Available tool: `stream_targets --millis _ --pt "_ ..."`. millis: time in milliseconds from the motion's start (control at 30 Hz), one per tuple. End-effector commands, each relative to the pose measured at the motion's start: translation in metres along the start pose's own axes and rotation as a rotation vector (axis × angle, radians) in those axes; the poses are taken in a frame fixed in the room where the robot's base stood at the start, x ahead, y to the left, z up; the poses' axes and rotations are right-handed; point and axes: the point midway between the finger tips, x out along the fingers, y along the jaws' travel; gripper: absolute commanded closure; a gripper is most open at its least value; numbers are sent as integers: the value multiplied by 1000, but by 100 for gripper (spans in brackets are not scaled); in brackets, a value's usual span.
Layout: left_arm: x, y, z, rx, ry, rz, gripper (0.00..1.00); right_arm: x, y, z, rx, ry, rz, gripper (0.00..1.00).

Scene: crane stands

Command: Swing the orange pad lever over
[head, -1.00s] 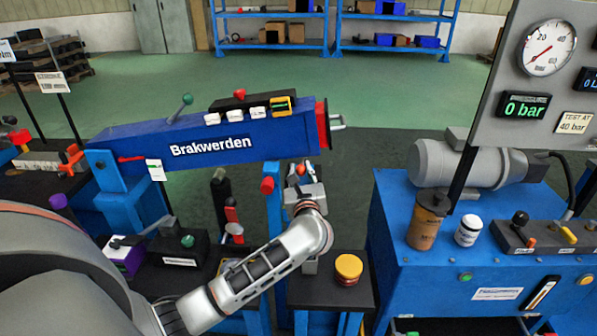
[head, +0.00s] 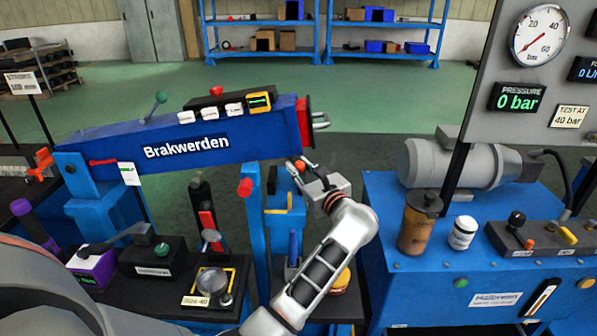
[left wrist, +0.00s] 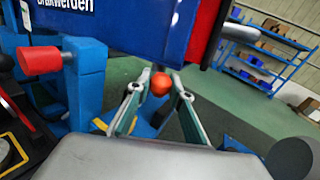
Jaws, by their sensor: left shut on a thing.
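The orange ball knob of the pad lever (head: 300,165) sits just below the right end of the blue "Brakwerden" boom (head: 225,142). My left gripper (head: 303,168) reaches it from the lower right and is shut on it. In the left wrist view the orange knob (left wrist: 160,84) lies between the two fingertips (left wrist: 159,80). The rest of the lever is mostly hidden by the knob and fingers. My right gripper is not in view.
A blue post with a red-capped handle (head: 245,187) stands just left of my gripper; its red cap also shows in the left wrist view (left wrist: 40,60). A blue pump bench (head: 440,285) with a bottle and jar stands to the right. Green floor lies open behind.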

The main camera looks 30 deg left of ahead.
Motion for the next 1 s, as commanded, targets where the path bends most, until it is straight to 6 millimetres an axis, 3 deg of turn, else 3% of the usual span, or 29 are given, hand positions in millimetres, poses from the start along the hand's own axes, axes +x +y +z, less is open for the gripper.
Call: stream_targets --millis 467,500,567,1000 --pt "-1 -4 2 1 -7 -6 100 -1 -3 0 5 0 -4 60" --pt "-1 -4 2 1 -7 -6 77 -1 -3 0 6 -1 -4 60" --pt "-1 -4 2 1 -7 -6 62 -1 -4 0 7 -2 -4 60" --pt "-8 -3 1 0 -4 -4 62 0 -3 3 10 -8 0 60"
